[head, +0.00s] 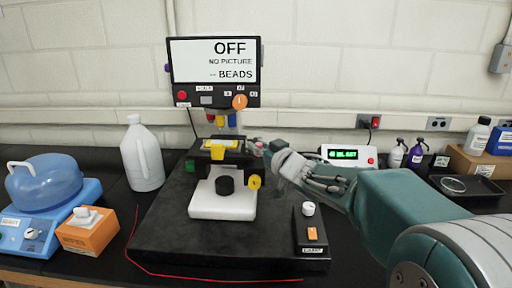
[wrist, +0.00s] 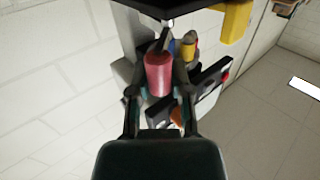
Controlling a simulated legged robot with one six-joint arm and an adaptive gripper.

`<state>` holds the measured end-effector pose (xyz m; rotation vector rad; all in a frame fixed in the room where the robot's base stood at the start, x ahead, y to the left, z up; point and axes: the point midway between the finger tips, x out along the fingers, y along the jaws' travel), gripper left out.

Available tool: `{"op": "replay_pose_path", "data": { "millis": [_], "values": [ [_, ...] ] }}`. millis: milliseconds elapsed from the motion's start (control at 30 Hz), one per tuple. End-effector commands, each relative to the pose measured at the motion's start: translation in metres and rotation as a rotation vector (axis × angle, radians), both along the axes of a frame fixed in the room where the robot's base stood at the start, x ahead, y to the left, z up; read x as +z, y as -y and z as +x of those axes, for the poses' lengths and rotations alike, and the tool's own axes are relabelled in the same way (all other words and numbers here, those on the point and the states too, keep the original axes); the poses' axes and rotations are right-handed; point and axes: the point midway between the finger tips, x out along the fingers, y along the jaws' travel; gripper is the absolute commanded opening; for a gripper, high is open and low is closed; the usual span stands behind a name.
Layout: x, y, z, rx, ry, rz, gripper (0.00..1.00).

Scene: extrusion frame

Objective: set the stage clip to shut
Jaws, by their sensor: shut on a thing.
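A dark stage (head: 190,160) with a yellow plate (head: 221,143) on it stands in the middle of the head view, on a black base. A small pink piece shows at its right edge, by my gripper (head: 263,148). In the wrist view my gripper (wrist: 160,80) is shut on a pink cylinder (wrist: 158,72), one finger on each side. Which part is the stage clip, and whether the pink cylinder belongs to it, I cannot tell. My fingertips are small and partly hidden in the head view.
A screen (head: 215,62) reading OFF stands behind the stage. A white block (head: 208,205) with a black cylinder (head: 225,186) sits below it, near a yellow knob (head: 254,182). A black switch box (head: 311,250) is front right. A white jug (head: 141,155) stands left.

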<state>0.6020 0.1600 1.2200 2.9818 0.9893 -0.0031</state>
Motion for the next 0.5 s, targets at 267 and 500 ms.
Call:
{"op": "replay_pose_path", "data": {
  "millis": [267,500],
  "values": [
    [-0.002,0.006,0.008,0.174,-0.002,-0.001,0.00],
    [-0.002,0.010,0.016,0.386,-0.003,0.000,0.00]
  ]
}}
